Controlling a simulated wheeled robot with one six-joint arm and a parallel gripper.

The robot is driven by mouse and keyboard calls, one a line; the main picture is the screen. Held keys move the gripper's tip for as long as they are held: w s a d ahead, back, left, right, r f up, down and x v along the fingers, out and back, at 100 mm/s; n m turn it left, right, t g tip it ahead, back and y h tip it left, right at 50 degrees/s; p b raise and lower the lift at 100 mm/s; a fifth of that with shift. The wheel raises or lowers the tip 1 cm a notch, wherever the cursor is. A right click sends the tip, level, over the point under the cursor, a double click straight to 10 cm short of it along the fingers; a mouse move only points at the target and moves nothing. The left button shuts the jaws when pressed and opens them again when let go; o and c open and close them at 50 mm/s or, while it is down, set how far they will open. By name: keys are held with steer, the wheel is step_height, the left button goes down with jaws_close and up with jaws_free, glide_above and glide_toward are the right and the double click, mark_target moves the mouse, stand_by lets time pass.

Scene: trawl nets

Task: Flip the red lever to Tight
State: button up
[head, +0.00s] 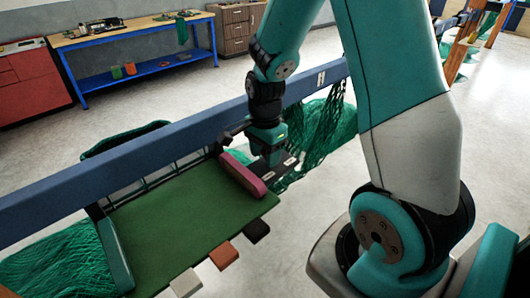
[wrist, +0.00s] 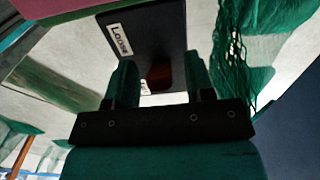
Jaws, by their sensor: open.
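The red lever (wrist: 159,76) shows in the wrist view as a small dark red piece between my two fingers. It stands at a dark plate (wrist: 150,28) with a white label reading "Loose" (wrist: 119,39). A second pale label shows only in part beside the lever, and its text is unreadable. My gripper (wrist: 160,78) is open, with one finger on each side of the lever; I cannot tell whether either touches it. In the head view my gripper (head: 270,160) points down at the dark plate (head: 278,178), and the lever is hidden there.
A pinkish-red bar (head: 242,175) lies along the right end of the green board (head: 185,225), close beside my gripper. A long blue beam (head: 130,143) runs behind, with green netting (head: 325,125) hanging from it. A blue-framed workbench (head: 140,35) stands farther back.

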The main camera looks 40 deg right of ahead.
steer(key=shift+f, duration=0.3)
jaws_close()
